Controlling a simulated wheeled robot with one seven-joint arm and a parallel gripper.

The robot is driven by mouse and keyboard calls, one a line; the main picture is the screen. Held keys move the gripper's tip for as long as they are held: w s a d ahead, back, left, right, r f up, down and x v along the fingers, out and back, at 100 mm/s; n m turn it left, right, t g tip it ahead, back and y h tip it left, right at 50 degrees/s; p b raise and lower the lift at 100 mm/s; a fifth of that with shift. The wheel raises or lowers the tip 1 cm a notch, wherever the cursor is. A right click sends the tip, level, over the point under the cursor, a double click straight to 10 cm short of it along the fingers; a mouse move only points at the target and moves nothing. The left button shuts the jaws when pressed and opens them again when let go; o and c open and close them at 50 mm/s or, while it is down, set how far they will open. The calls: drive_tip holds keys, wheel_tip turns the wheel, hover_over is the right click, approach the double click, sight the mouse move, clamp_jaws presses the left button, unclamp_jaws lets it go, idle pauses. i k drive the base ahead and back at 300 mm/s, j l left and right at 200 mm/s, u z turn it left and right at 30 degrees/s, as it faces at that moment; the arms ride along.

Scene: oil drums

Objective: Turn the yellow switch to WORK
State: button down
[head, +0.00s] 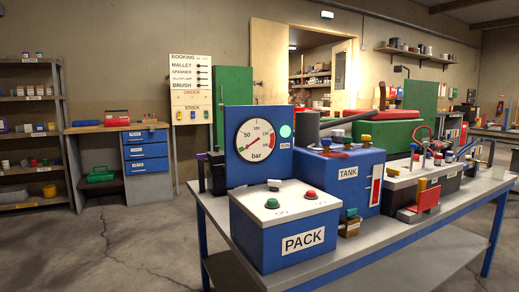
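I cannot tell for sure which part is the yellow switch, and no WORK label is readable. Small yellow pieces show on the bench: a yellow-topped knob (365,138) on the blue TANK box (347,173), and a yellow knob (393,171) on the white-topped box to its right. A yellow block (422,185) stands near a red block. The blue PACK box (302,241) at the front has a green button (272,203), a red button (310,194) and a pale knob (274,184). My gripper is not in view.
The grey-topped bench (410,236) on blue legs fills the right foreground. A blue gauge panel (258,146) stands behind the PACK box. Shelves (35,130) and a workbench with blue drawers (148,150) stand at the left. The concrete floor (120,240) at front left is clear.

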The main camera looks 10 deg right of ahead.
sight(391, 173)
drive_tip(key=i+l+z, duration=0.25)
drive_tip(key=l, duration=0.3)
drive_tip(key=i+l+z, duration=0.25)
drive_tip(key=i+l, duration=0.15)
